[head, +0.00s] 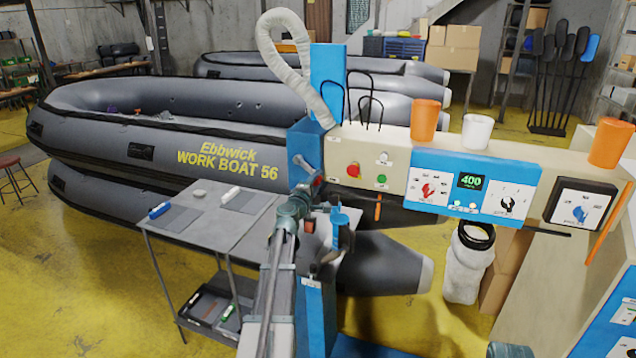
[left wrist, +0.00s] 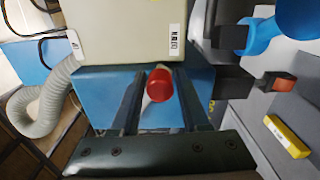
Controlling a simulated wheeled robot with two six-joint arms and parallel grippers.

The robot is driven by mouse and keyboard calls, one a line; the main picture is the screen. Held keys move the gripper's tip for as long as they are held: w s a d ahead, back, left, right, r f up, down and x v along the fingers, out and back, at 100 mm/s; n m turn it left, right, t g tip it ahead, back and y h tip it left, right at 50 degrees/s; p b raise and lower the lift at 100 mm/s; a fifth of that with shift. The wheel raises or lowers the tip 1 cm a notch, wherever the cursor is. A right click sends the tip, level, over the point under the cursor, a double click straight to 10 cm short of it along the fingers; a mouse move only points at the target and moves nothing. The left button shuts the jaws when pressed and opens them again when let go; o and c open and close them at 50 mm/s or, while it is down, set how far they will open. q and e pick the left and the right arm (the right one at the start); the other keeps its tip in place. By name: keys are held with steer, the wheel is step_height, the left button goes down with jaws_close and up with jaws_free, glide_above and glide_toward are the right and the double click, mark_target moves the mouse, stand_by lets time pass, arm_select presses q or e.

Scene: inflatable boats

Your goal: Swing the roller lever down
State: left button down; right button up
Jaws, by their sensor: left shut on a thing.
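The roller lever (head: 305,163) is a short grey bar on the blue housing at the left end of the machine in the head view. Its red knob (left wrist: 159,84) shows between the fingers of my left gripper (left wrist: 157,100) in the left wrist view. In the head view my left gripper (head: 309,189) is at the lever's lower end, shut on the knob and hiding part of it. The lever tilts down to the right there. My right gripper is not in view.
The control panel (head: 440,165) extends right of the lever, with orange and white cups on top. A white hose (head: 285,58) arches above the blue housing. A grey side table (head: 185,232) stands to the left. A blue-handled part (left wrist: 290,20) lies close beside my left gripper.

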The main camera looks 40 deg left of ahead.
arm_select(q)
steer(key=shift+s, duration=0.1)
stand_by(0.3)
steer(key=c, duration=0.5)
jaws_free()
steer(key=shift+a+f, duration=0.1)
steer(key=shift+a, duration=0.05)
steer(key=v, duration=1.3)
steer(key=shift+s+d, duration=0.25)
steer(key=shift+s, duration=0.1)
